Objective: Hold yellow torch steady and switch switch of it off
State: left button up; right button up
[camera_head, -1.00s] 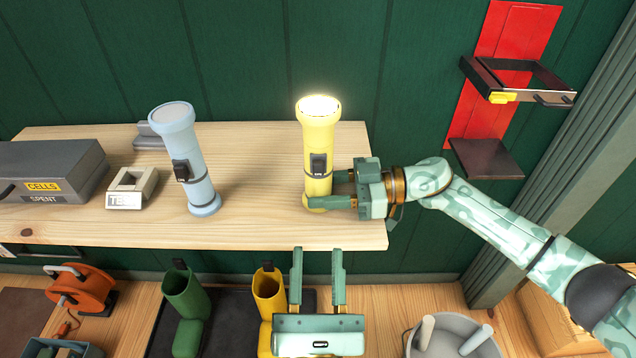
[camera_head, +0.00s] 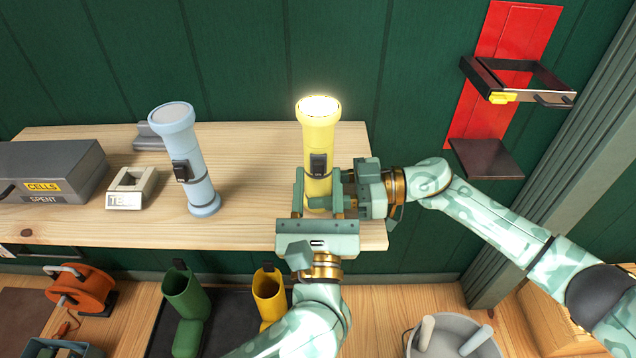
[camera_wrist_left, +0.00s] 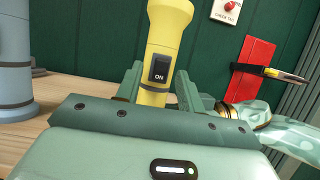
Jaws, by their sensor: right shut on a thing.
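The yellow torch (camera_head: 318,135) stands upright on the wooden shelf, its top lens glowing. Its black switch (camera_head: 318,164) faces me, and the wrist view shows the word ON on the switch (camera_wrist_left: 158,70). My right gripper (camera_head: 335,192) reaches in from the right and is shut on the torch's lower body, partly hidden by my left gripper. My left gripper (camera_head: 318,178) is open in front of the torch, fingers pointing at it. In the left wrist view its fingers (camera_wrist_left: 158,85) stand apart on either side of the torch, below the switch; contact cannot be told.
A light blue torch (camera_head: 194,165) stands to the left on the shelf (camera_head: 255,200). Further left are a small tester block (camera_head: 131,188) and a grey cells box (camera_head: 50,170). Boots and a grey bucket (camera_head: 455,340) are below. A red wall panel with a bracket (camera_head: 517,75) is at right.

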jog(key=shift+r, duration=0.1)
pick_arm(q)
grip_shut()
jog(key=shift+s+r+g, duration=0.1)
jog(key=shift+r+g, duration=0.15)
jog(key=shift+g, duration=0.55)
jog(key=shift+r+g, duration=0.2)
jog(key=shift+g, duration=0.6)
grip_release()
